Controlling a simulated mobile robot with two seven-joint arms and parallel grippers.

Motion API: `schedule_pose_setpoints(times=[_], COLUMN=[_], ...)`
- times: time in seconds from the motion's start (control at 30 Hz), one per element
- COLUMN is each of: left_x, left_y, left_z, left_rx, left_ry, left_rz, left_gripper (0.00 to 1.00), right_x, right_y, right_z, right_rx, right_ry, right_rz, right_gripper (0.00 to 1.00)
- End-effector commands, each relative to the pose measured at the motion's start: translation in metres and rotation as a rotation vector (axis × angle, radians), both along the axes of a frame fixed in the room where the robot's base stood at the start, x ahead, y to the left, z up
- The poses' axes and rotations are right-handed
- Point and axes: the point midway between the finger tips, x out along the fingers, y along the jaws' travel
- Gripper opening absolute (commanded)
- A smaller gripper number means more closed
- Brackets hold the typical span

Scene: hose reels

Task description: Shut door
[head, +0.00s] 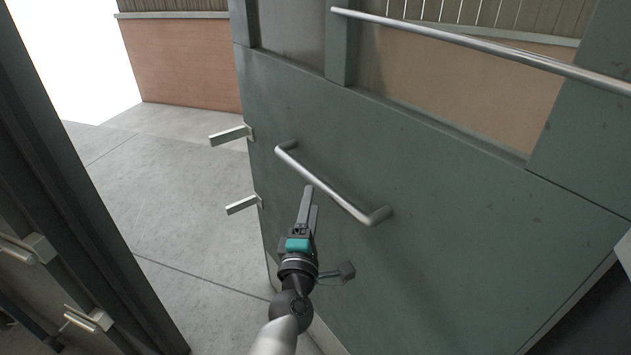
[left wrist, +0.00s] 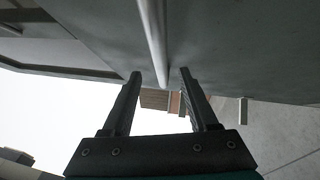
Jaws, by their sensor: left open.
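The green-grey door (head: 450,240) stands open, with a gap on its left to the dark door frame (head: 75,190). A silver bar handle (head: 335,183) is fixed across the door's face, sloping down to the right. My left gripper (head: 311,192) is open and empty at the handle, its fingertips close to the bar. In the left wrist view, the bar (left wrist: 152,40) runs down between the two finger lines of my left gripper (left wrist: 161,76); I cannot tell whether it touches. The right gripper is not in view.
Two metal bolts (head: 231,136) (head: 243,204) stick out from the door's left edge. A long silver rail (head: 480,48) crosses the door's upper part. Metal fittings (head: 88,320) sit on the frame at lower left. Bare grey floor (head: 175,200) shows through the gap.

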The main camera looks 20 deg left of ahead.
Motion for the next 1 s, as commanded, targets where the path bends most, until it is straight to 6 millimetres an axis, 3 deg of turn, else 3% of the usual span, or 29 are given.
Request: schedule_pose_setpoints(times=[0.3, 0.5, 0.93, 1.0], left_x=[0.048, 0.066, 0.071, 0.071], left_y=[0.007, 0.010, 0.011, 0.011], left_z=[0.007, 0.009, 0.010, 0.010], left_rx=[0.002, 0.002, 0.002, 0.002], left_ry=[-0.001, 0.000, 0.001, 0.001], left_rz=[0.000, 0.000, 0.000, 0.000], left_gripper=[0.59, 0.59, 0.59, 0.52], right_x=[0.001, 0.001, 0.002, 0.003], right_y=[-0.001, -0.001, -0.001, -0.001], right_z=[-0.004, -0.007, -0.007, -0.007], right_rx=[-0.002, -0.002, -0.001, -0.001], right_ry=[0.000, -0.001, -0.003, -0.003], right_rz=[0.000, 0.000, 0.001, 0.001], right_gripper=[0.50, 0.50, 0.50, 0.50])
